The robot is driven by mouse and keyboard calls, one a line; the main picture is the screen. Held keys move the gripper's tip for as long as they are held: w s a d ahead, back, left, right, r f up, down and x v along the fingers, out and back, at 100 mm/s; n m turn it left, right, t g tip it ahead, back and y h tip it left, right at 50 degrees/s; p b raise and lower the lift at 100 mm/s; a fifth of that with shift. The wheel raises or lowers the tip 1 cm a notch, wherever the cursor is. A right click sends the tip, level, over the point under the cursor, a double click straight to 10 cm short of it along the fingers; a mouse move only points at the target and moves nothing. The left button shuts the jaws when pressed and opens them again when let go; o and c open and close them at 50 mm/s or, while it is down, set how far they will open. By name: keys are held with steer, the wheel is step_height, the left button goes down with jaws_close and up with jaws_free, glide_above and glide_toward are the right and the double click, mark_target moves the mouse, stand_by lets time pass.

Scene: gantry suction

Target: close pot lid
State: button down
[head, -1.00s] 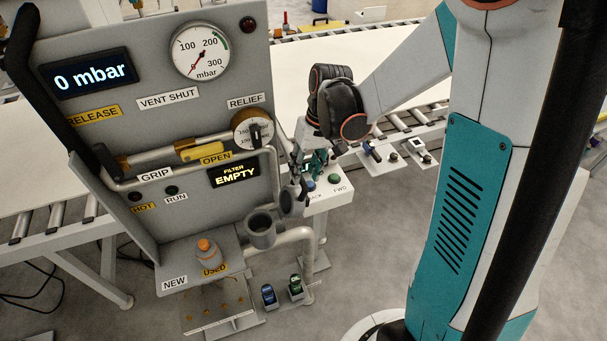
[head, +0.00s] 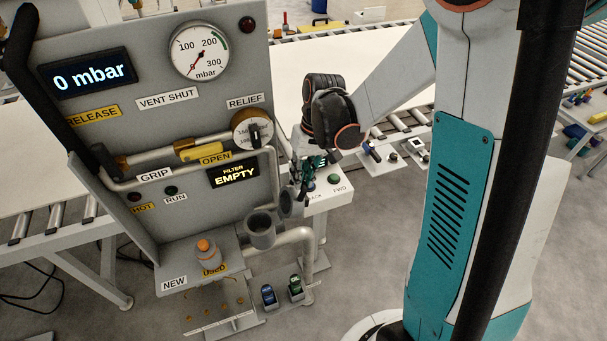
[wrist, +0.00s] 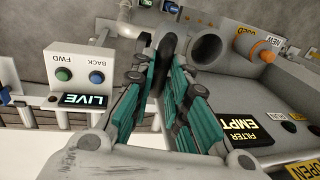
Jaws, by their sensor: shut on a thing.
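The pot (head: 262,235) is a grey upright cylinder on the pipework below the panel, and its mouth is open. It also shows in the wrist view (wrist: 208,48), with a dark, empty-looking inside. Its lid (head: 286,205) is a dark grey disc standing steeply on edge at the right of the mouth; in the wrist view the lid (wrist: 172,42) shows edge-on between the fingertips. My gripper (head: 299,190) has teal finger pads and is shut on the lid from above and the right. In the wrist view my gripper (wrist: 163,62) partly hides the lid's near part.
The grey panel (head: 120,125) stands to the left; its filter display (head: 234,176) reads EMPTY. An orange-capped canister (head: 207,253) sits on the shelf left of the pot. A control box (head: 330,193) with green and blue buttons is close on the right. A bent pipe (head: 308,245) runs beside the pot.

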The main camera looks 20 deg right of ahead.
mark_target(292, 192)
steer(key=shift+a+r+h, duration=0.3)
steer(key=shift+a+h, duration=0.2)
steer(key=shift+a, duration=0.3)
steer(key=shift+a+r, duration=0.2)
steer(key=shift+a, duration=0.4)
steer(key=shift+a+r, duration=0.15)
steer(key=shift+a, duration=0.4)
steer(key=c, duration=1.6)
jaws_free()
steer(key=shift+o, duration=0.2)
step_height(292, 192, up, 12)
steer(key=shift+d, duration=0.45)
steer(key=shift+s, duration=0.1)
